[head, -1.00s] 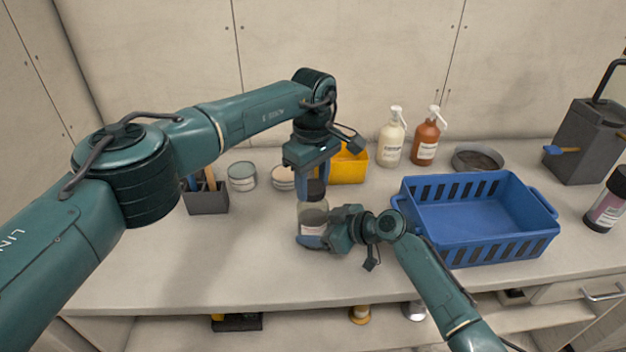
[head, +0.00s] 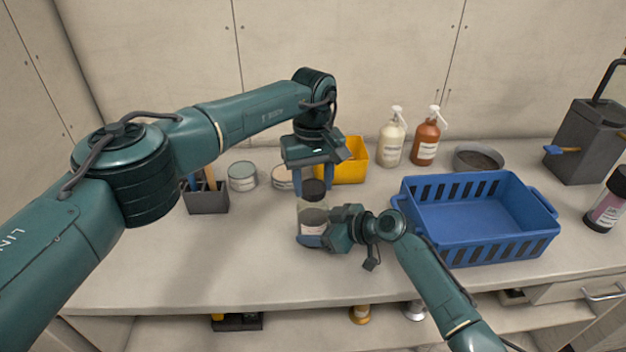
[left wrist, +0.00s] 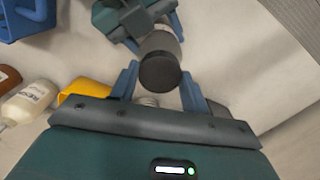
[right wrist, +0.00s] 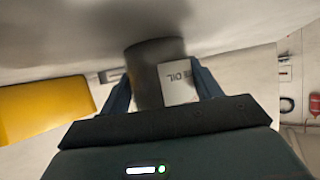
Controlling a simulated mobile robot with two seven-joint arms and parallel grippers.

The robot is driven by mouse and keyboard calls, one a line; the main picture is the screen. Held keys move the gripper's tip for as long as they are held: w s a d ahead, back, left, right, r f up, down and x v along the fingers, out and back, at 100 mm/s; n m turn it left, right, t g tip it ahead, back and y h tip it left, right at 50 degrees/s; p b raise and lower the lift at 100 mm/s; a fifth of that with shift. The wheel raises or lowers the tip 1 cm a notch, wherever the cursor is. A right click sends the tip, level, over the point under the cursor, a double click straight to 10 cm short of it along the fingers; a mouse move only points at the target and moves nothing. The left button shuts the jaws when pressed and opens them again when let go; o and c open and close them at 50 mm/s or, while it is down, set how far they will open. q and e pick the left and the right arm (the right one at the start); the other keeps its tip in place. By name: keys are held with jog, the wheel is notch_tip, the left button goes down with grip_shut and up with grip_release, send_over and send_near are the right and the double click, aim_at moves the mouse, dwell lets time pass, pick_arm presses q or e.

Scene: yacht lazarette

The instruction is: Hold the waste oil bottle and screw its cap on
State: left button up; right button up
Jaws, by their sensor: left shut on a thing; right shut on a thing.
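The waste oil bottle (head: 312,214) stands upright on the counter, clear-grey with a white label and dark contents low inside. My right gripper (head: 315,240) is shut on its lower body from the right; the right wrist view shows the bottle (right wrist: 150,75) between the fingers, with "OIL" readable on the label. The black cap (head: 314,190) is at the bottle's top. My left gripper (head: 314,183) points down from above, shut on the cap; the left wrist view shows the cap (left wrist: 160,71) between its blue fingers. The thread is hidden, so how tightly the cap sits cannot be told.
A blue basket (head: 478,245) stands to the right. A yellow bin (head: 345,168), tins (head: 242,177) and two pump bottles (head: 391,140) are behind. A dark holder (head: 207,199) with tools is to the left. The counter's front left is clear.

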pick_arm(q)
jog(key=o, duration=1.3)
jog(key=shift+c, duration=0.2)
notch_tip(320, 180, up, 12)
pick_arm(e)
jog(key=o, duration=1.5)
jog(key=shift+c, duration=0.2)
